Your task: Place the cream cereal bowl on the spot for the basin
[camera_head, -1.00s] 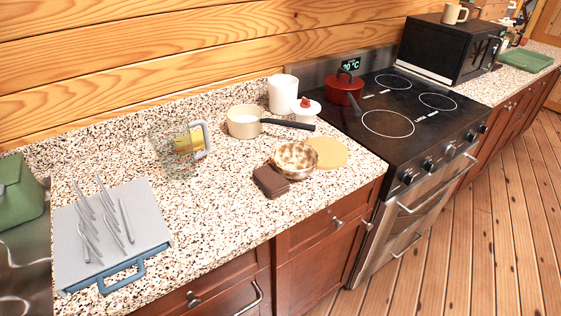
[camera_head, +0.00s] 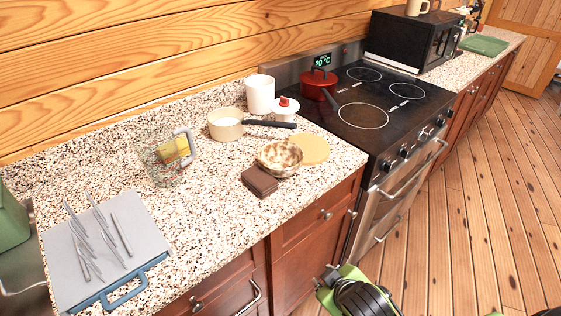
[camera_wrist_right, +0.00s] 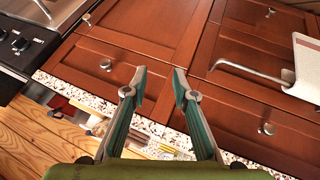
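The cream cereal bowl (camera_head: 279,157), mottled cream and brown, sits on the speckled counter in the head view. It stands at the near left side of a round tan mat (camera_head: 313,148) and by a dark brown folded or stacked piece (camera_head: 259,180). I cannot tell whether it touches them. No thing that I can name as the basin shows. My right gripper (camera_head: 326,282) is low in front of the cabinets, well below the bowl. In the right wrist view its fingers (camera_wrist_right: 159,90) are apart with nothing between them. My left gripper is not in view.
Behind the bowl stand a cream saucepan (camera_head: 226,124), a white canister (camera_head: 260,95) and a small red-lidded jar (camera_head: 285,109). A glass jug (camera_head: 165,158) and a grey board (camera_head: 105,240) with cutlery lie left. The stove (camera_head: 385,110) adjoins right. The front counter is clear.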

